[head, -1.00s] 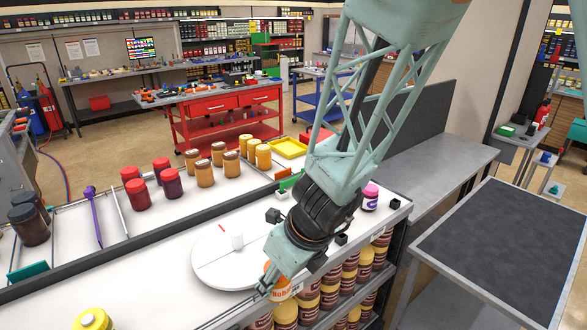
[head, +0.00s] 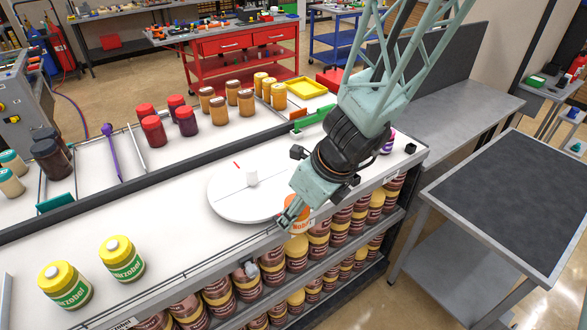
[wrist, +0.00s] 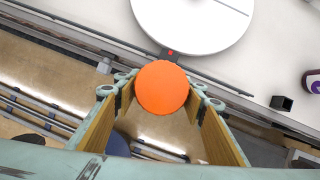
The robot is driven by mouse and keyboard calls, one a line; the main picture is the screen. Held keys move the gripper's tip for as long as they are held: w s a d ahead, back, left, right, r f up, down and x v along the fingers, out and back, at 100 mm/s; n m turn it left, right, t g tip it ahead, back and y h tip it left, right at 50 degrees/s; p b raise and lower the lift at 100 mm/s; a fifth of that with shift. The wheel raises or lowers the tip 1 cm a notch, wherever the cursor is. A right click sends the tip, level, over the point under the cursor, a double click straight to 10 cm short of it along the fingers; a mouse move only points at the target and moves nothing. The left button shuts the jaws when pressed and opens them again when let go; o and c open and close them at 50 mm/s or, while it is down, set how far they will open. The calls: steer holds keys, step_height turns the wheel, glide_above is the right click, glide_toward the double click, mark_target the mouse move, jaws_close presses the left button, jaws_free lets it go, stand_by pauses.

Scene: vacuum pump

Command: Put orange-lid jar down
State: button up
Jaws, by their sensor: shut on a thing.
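The orange-lid jar (head: 299,226) is between the fingers of my gripper (head: 288,219), near the front edge of the white counter (head: 178,241). Its round orange lid (wrist: 162,88) fills the gap between the fingers in the wrist view. My gripper (wrist: 162,100) is shut on the jar. In the wrist view the jar is beside the counter edge, with floor and shelving below. In the head view my gripper hides part of the jar. I cannot tell whether the jar touches the counter.
A round white turntable (head: 232,198) with a small white piece (head: 251,177) lies just behind the jar. Two yellow-lid jars (head: 121,259) stand at left on the counter. A purple-lid jar (head: 388,142) stands at right. Shelves of jars (head: 318,240) are below the counter.

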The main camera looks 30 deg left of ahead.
steer(key=w+d+f+n+g+b, duration=0.35)
steer(key=w+d+f+n, duration=0.65)
steer(key=w+d+f, duration=0.65)
steer(key=d+f+n+h+b, duration=0.1)
steer(key=d+f+n, duration=0.2)
steer(key=d+f, duration=0.3)
steer(key=w+d+f+n+g+h+b, duration=0.1)
steer(key=d+f+n, duration=0.3)
steer(key=d, duration=1)
steer(key=w+d+f+n+g+h+b, duration=0.1)
steer(key=d+f+n+h, duration=0.1)
steer(key=d+f, duration=0.7)
steer(key=shift+w+d+f+n, duration=0.2)
steer(key=shift+w+d+n, duration=0.05)
steer(key=shift+d+n, duration=0.5)
steer(key=shift+s+a, duration=0.1)
steer(key=shift+a, duration=0.05)
